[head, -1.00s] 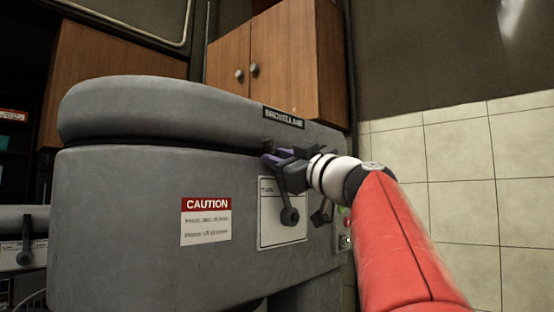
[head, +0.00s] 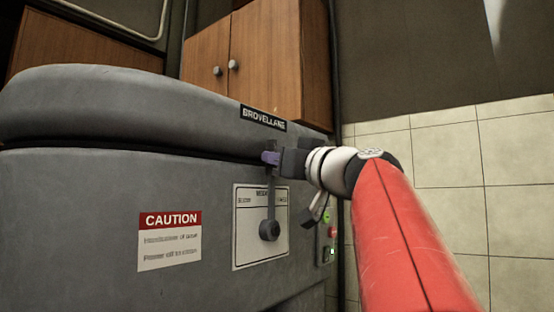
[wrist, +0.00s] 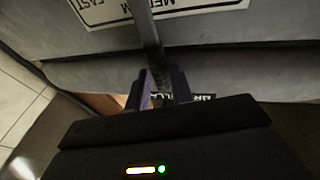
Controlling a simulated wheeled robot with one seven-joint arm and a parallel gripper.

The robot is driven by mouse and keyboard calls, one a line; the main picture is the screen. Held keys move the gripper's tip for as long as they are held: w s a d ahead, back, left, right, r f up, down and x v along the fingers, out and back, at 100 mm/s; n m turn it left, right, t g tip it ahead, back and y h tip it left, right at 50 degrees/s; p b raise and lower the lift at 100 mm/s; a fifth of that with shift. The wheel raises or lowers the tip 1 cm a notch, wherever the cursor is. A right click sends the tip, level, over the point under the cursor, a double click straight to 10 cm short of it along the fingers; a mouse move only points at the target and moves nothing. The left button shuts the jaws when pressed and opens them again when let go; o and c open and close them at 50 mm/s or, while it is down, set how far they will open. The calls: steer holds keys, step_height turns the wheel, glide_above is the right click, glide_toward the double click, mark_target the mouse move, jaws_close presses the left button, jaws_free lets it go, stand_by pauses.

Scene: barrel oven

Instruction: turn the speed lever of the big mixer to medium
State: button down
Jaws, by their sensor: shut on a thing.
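The big grey mixer (head: 80,180) fills the left and middle of the head view. Its speed lever (head: 270,205) is dark, with a round pivot low on a white label plate (head: 245,250), and stands about upright. My gripper (head: 271,158) is shut on the lever's upper end, just below the BROVELLANE nameplate (head: 263,118). In the wrist view the lever (wrist: 147,30) runs down between the jaws (wrist: 157,88). The label there appears upside down and shows "FAST" and part of "MEDIUM". The lever's tip is mostly hidden by the jaws.
A second dark lever (head: 314,210) sits behind my wrist at the mixer's right edge. Green and red buttons (head: 330,225) lie below it. A caution sticker (head: 169,240) is left of the label. Wooden cabinets (head: 250,65) hang behind; a tiled wall (head: 440,180) is at right.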

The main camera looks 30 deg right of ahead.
steer(key=c, duration=1.2)
jaws_free()
steer(key=b+v, duration=0.2)
steer(key=v, duration=0.5)
steer(key=shift+s, duration=0.4)
steer(key=shift+f, duration=0.1)
